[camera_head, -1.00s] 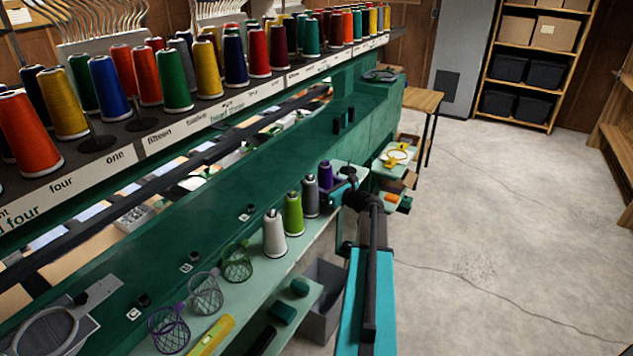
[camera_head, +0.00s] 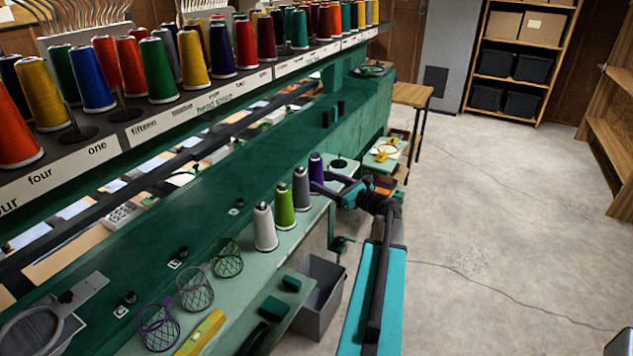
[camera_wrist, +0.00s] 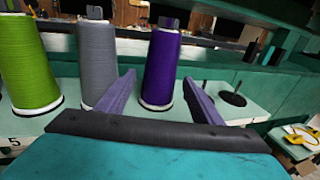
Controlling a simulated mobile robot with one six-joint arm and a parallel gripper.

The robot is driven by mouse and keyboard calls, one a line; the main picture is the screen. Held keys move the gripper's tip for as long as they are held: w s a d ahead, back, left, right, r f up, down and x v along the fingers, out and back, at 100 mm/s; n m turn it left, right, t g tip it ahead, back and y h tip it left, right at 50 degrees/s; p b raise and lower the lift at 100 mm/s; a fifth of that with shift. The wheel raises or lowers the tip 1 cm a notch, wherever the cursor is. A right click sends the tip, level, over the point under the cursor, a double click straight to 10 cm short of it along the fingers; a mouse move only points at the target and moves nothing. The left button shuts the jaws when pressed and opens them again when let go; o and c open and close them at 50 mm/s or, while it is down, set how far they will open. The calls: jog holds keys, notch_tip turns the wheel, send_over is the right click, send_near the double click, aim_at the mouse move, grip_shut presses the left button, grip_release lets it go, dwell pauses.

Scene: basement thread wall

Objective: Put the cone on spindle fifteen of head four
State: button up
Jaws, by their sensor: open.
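A purple cone (camera_head: 316,168) stands upright at the far end of a row on the pale green ledge. In the wrist view, the purple cone (camera_wrist: 162,66) is just ahead, between the lines of my two open fingers. My gripper (camera_wrist: 160,80) is open and empty; whether a finger touches the cone cannot be told. In the head view my gripper (camera_head: 326,184) is beside the cone. A "fifteen" label (camera_head: 143,127) is on the upper rack, with an empty black spindle (camera_head: 124,112) above it. Which head this label belongs to is unclear; a "head three" label (camera_head: 213,104) is nearby.
Grey (camera_head: 301,188), green (camera_head: 284,206) and white (camera_head: 264,228) cones stand beside the purple one. Another empty spindle (camera_head: 77,132) is above "one". Several coloured cones fill the rack. Wire baskets (camera_head: 195,289) are at the near end. The floor on the right is clear.

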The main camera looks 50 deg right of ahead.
aim_at(322, 180)
jog(key=shift+s+r, duration=0.1)
jog(key=shift+s, duration=1.4)
